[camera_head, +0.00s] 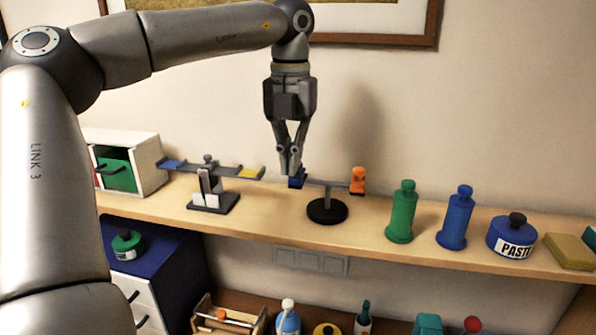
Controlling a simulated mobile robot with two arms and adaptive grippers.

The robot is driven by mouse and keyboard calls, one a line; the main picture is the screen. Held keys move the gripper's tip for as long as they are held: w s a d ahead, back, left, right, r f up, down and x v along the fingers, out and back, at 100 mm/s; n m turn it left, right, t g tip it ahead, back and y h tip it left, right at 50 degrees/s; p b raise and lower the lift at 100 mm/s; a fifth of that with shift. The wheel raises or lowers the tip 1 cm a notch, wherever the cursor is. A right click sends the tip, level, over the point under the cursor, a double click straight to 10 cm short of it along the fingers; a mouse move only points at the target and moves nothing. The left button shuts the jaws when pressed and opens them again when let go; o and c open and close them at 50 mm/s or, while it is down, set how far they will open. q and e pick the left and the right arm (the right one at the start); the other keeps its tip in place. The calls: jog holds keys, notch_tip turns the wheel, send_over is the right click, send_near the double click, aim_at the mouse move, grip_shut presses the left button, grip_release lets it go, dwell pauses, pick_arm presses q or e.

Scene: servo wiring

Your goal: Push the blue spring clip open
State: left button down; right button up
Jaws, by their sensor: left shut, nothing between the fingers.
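A small blue piece, which looks like the blue spring clip (297,181), is at the left end of a grey bar on a stand with a round black base (327,211). My left gripper (290,172) points down with its fingers shut and nothing between them. Its tips are at the blue clip and cover part of it. I cannot tell whether they touch it or whether the clip is open. An orange clip (358,180) is at the bar's right end. My right gripper is not in view.
The stand is on a wooden shelf (270,218). A balance (210,185) and a white drawer box (148,160) are to its left. A green bottle (401,213), a blue bottle (455,219) and a paste jar (511,237) are to its right. The wall is close behind.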

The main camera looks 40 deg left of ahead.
pick_arm(q)
notch_tip(320, 180, down, 2)
jog(key=shift+f+b, duration=0.2)
jog(key=shift+b, duration=0.5)
